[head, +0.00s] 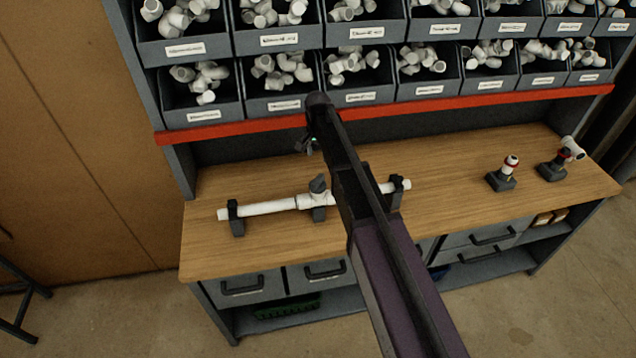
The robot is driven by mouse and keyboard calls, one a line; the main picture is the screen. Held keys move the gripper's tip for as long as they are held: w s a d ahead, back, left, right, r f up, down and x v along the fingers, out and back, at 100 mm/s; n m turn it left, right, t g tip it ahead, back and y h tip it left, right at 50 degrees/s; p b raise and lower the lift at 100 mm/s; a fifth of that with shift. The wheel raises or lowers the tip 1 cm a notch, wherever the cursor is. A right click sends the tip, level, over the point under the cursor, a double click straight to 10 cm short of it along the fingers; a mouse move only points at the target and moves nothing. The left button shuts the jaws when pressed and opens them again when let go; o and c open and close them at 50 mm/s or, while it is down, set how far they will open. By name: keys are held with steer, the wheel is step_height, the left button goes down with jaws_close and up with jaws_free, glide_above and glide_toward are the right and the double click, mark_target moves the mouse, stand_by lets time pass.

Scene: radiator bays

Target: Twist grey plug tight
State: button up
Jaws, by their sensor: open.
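The grey plug (318,184) sits on the upward branch of a tee on a white pipe (265,208). The pipe lies across dark holders on the wooden workbench (230,255). From this view I cannot tell how tightly the plug is seated. My gripper (303,148) is small and dark in the head view, open, and appears behind and above the plug, apart from it. My arm crosses the view from the lower right and hides part of the pipe to the right of the tee.
Bins of white fittings (285,105) fill the rack behind the bench, above a red rail (245,128). A small stand with a red-and-white fitting (511,162) and another stand with a white fitting (572,148) are at the right. Bench space before them is clear.

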mark_target(318, 179)
steer(key=shift+f+b, duration=5.6)
steer(key=shift+f, duration=0.25)
jaws_close()
